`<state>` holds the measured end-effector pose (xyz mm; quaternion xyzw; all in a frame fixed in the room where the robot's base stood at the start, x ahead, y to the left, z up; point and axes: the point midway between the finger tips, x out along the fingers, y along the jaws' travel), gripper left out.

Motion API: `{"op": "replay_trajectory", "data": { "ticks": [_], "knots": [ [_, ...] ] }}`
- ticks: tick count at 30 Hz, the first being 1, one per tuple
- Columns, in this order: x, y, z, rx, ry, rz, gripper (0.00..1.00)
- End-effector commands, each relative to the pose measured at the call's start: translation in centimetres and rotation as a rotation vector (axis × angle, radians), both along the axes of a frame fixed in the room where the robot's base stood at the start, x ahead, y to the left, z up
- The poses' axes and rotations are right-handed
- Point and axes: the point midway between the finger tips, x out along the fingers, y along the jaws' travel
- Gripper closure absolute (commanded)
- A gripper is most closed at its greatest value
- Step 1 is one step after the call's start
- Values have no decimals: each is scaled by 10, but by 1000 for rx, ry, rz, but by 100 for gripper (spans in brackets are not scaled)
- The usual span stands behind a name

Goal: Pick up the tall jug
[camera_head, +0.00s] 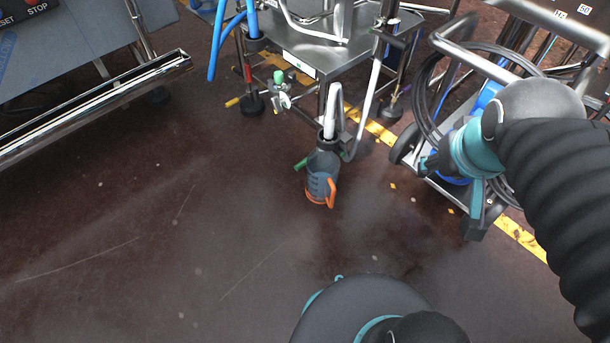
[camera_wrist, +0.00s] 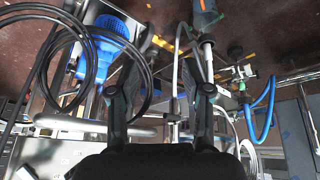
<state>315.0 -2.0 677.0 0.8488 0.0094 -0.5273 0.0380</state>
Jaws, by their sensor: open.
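The tall jug (camera_head: 322,172) is dark grey with an orange handle and stands on the floor, near the middle of the head view. A pale hose or spout rises from its neck. The jug also shows at the top edge of the wrist view (camera_wrist: 205,18), where part of it is cut off. My gripper (camera_wrist: 160,92) is open, its two dark fingers apart with nothing held between them. In the head view my gripper (camera_head: 453,182) is to the right of the jug, well apart from it, in front of a wheeled cart.
A metal cart (camera_head: 325,55) with hoses and fittings stands right behind the jug. A wheeled frame with coiled black hose (camera_head: 428,95) is at the right. A chrome-edged bench (camera_head: 95,108) is at upper left. The floor (camera_head: 150,240) left of and before the jug is clear.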

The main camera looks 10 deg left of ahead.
Motion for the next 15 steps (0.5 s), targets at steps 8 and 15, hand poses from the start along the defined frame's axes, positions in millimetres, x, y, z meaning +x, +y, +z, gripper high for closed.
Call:
{"op": "replay_trajectory", "data": {
  "ticks": [8,15],
  "knots": [
    [72,18,-26,-180,116,274,51],
    [135,44,-67,-337,206,535,51]
  ]
}}
